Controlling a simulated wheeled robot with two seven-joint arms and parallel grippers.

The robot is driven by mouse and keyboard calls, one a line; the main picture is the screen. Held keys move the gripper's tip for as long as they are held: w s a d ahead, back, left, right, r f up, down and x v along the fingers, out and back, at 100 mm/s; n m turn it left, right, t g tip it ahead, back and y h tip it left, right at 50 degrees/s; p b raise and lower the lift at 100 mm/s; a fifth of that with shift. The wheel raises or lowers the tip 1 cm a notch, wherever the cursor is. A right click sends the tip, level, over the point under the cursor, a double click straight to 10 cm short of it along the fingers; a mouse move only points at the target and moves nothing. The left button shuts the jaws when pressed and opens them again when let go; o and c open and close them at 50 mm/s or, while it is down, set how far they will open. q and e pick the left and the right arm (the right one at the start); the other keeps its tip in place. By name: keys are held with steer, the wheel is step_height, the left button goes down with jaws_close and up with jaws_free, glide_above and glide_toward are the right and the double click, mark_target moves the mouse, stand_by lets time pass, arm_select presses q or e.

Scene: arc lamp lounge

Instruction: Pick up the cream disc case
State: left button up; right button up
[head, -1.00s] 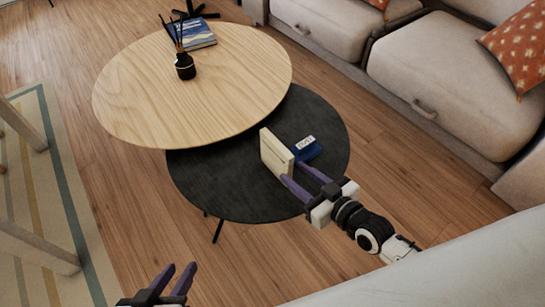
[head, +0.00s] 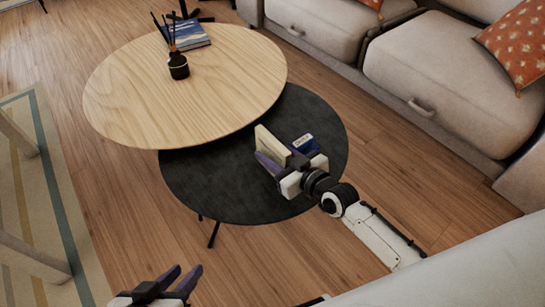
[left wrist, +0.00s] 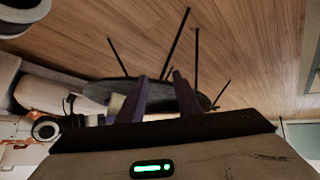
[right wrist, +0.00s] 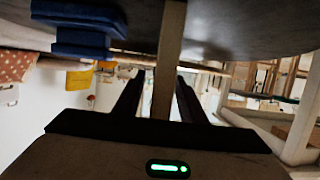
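The cream disc case (head: 271,144) stands on edge on the dark round lower table (head: 205,185), partly hidden by my right gripper. My right gripper (head: 278,160) has its fingers on either side of the case. In the right wrist view the case (right wrist: 170,45) is a narrow upright slab between the two fingers (right wrist: 158,95), with a gap visible at its left side, so the gripper looks open. My left gripper (head: 184,277) is open and empty at the bottom of the head view, away from the tables.
A blue box (head: 304,143) is just right of the case, close to my right gripper; it also shows in the right wrist view (right wrist: 85,28). The higher wooden tabletop (head: 190,85) overhangs behind, with a reed diffuser (head: 178,66) and a book (head: 190,35). A sofa (head: 430,85) stands at right.

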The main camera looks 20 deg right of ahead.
jaws_close()
